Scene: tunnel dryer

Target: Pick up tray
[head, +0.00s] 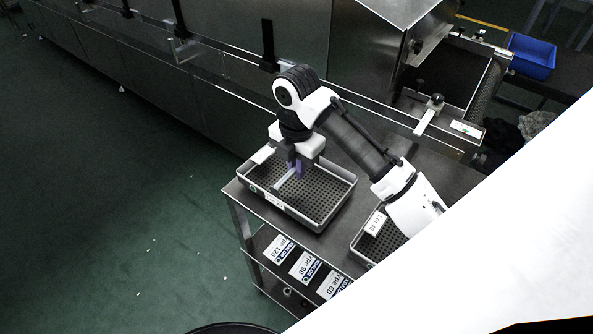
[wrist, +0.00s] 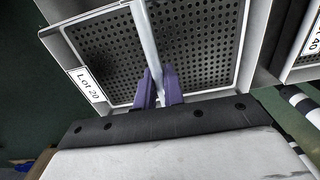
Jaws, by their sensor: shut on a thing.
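A grey tray (head: 322,222) with a dark perforated floor sits at the left end of the metal cart's top. In the wrist view its rim (wrist: 84,20) and a white "Lot 20" label (wrist: 86,84) show. A light bar (wrist: 147,35) runs across the middle of the tray. My gripper (head: 296,172) is over the tray, and its purple fingers are shut on the bar, as the wrist view (wrist: 158,88) also shows. I cannot tell whether the tray touches the cart top.
A second perforated tray (head: 364,243) with a white label stands to the right on the cart (head: 243,195). Labelled boxes (head: 303,268) lie on the shelf below. The long steel dryer (head: 215,105) runs behind. A blue bin (head: 531,56) is at upper right.

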